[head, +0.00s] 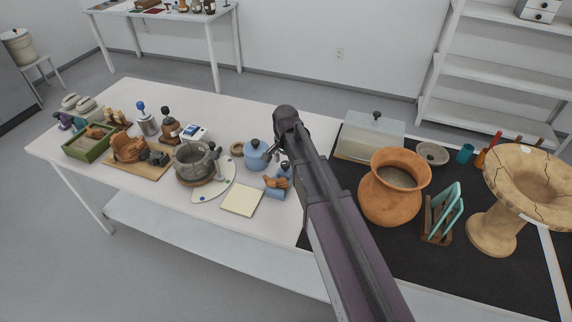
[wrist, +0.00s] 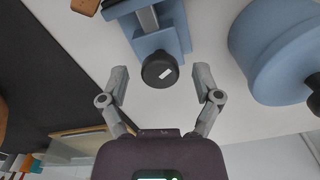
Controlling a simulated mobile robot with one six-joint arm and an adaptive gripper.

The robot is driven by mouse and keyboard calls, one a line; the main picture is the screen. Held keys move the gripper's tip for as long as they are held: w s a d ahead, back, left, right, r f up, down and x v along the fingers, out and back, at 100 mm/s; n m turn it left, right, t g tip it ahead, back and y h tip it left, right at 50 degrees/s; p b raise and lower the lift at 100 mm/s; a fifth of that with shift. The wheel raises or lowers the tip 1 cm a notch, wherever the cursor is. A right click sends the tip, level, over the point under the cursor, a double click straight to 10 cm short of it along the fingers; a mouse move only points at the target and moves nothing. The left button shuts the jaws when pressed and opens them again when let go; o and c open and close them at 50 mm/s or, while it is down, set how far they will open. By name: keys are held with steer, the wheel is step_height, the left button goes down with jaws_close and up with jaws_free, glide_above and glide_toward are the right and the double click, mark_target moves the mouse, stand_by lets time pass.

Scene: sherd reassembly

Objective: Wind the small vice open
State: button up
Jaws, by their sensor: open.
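The small blue vice (head: 276,191) stands on the white table, partly behind my arm in the head view. An orange-brown piece (head: 276,182) shows at its top. In the wrist view, the vice's blue body (wrist: 160,42) is at the top, with a grey bar along it. Its dark round knob (wrist: 160,70) with a white mark faces me. My gripper (wrist: 160,76) is open and empty, one finger on each side of the knob in the picture. I see gaps on both sides and no contact; the depth between fingertips and knob is hard to judge.
A blue lidded pot (head: 257,154) stands close beside the vice; a large blue round form (wrist: 280,50) fills the wrist view's right. A pale square tile (head: 242,200) lies to the left.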

jaws_close()
steer(key=shift+n, duration=0.4)
steer(key=n, duration=1.1)
stand_by(0.5)
stand_by(0.4)
